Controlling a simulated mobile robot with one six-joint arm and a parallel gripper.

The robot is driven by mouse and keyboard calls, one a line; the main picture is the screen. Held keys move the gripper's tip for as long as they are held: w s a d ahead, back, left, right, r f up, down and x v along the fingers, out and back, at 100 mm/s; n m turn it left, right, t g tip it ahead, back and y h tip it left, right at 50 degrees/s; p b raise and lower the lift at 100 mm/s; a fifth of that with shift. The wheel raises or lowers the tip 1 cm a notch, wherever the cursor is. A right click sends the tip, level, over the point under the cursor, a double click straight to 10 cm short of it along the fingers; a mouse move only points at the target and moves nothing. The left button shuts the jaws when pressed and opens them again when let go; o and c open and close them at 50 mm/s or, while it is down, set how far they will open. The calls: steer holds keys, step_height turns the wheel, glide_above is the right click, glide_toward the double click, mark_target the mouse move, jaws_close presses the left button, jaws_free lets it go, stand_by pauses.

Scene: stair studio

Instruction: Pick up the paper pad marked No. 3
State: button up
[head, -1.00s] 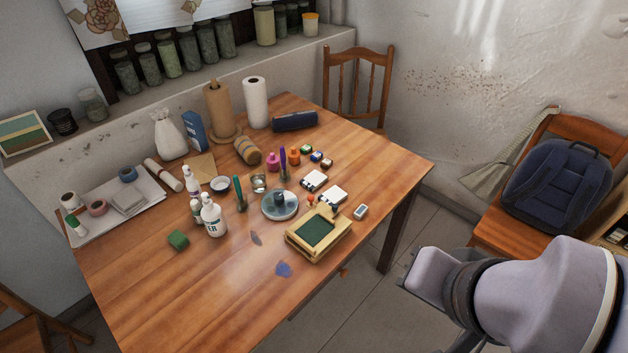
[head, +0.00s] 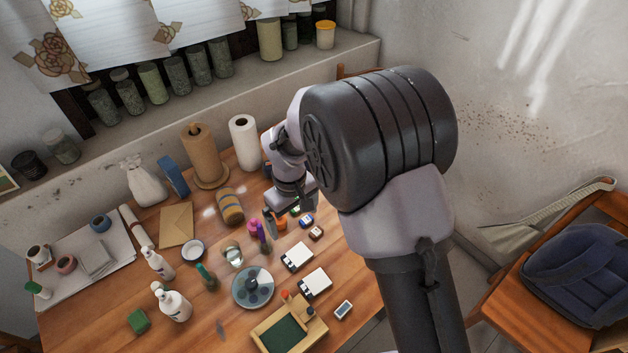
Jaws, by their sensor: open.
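Two small white pads with dark marks lie on the table's right half: an upper one (head: 297,257) and a lower one (head: 315,281). A greyish pad (head: 97,260) lies on the white sheets at the left. I cannot read a number on any of them, so I cannot tell which is No. 3. My gripper (head: 290,214) is open and points down over the back right of the table, near the small colored bottles and above the upper white pad in the picture. My arm hides the table's right edge and back corner.
Close to my gripper are a purple bottle (head: 264,238), a pink bottle (head: 254,227) and small ink blocks (head: 307,221). A round glass dish (head: 252,287) and a wooden frame (head: 290,325) lie in front. Paper rolls (head: 244,142) stand behind.

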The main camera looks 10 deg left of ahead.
steer(key=b, duration=0.4)
glide_above(297, 256)
steer(key=f, duration=1.2)
steer(key=shift+s+a+f, duration=0.1)
steer(key=shift+s+a, duration=0.1)
steer(key=shift+a, duration=0.05)
steer(key=f, duration=0.2)
steer(key=f+b, duration=0.1)
steer(key=f, duration=0.1)
steer(key=f+b, duration=0.1)
steer(key=shift+w+d+f, duration=0.2)
steer(key=shift+d+f, duration=0.05)
steer(key=shift+f, duration=0.15)
steer(key=shift+r, duration=0.15)
steer(key=c, duration=1.5)
